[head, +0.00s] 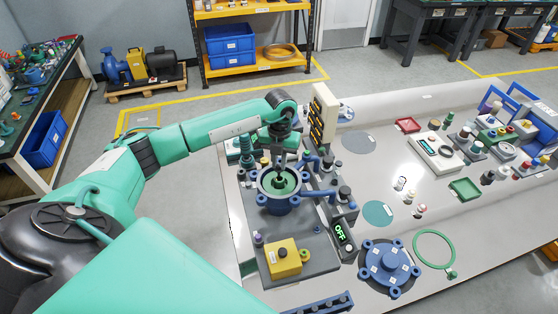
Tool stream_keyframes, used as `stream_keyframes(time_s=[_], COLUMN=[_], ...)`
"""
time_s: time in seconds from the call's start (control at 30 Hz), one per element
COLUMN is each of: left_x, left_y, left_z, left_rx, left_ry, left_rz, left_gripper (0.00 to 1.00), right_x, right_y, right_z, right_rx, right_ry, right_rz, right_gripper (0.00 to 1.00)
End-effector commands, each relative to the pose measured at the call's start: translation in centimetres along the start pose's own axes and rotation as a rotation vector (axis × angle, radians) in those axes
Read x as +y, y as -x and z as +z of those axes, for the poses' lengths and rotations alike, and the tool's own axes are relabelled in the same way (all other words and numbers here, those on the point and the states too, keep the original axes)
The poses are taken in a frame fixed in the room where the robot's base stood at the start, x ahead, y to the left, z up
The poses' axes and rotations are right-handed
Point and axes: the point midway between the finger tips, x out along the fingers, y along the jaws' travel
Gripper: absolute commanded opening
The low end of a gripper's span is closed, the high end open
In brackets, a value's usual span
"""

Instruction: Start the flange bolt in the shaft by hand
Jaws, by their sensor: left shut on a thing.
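My left arm comes in from the left and its gripper (279,168) points down over the open blue round housing (279,199). The gripper is shut on a small dark thing, which looks like the flange bolt but is mostly hidden by the fingers. Green shows inside the housing, around the shaft (281,183) at its centre. The gripper is right above this centre; I cannot tell whether the bolt touches the shaft. My right gripper is not in view.
A blue flange cover (389,266) and a green ring (434,249) lie to the right. A beige block (323,117) stands behind.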

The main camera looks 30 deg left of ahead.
Motion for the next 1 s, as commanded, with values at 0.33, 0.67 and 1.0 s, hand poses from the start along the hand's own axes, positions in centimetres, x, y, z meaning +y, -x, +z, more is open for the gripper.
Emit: stream_keyframes(time_s=[0.33,0.67,1.0], left_x=[0.0,0.0,0.0], left_y=[0.0,-0.9,-1.8], left_z=[0.0,0.1,0.2], left_rx=[0.000,0.000,0.000], left_ry=[0.000,0.000,0.000], left_rz=[0.000,0.000,0.000], left_gripper=[0.00,0.00,0.00], right_x=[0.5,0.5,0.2], right_y=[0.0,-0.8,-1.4], right_z=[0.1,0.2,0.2], right_rx=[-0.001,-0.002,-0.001], right_ry=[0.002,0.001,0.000], right_rz=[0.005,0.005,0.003], right_gripper=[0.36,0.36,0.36])
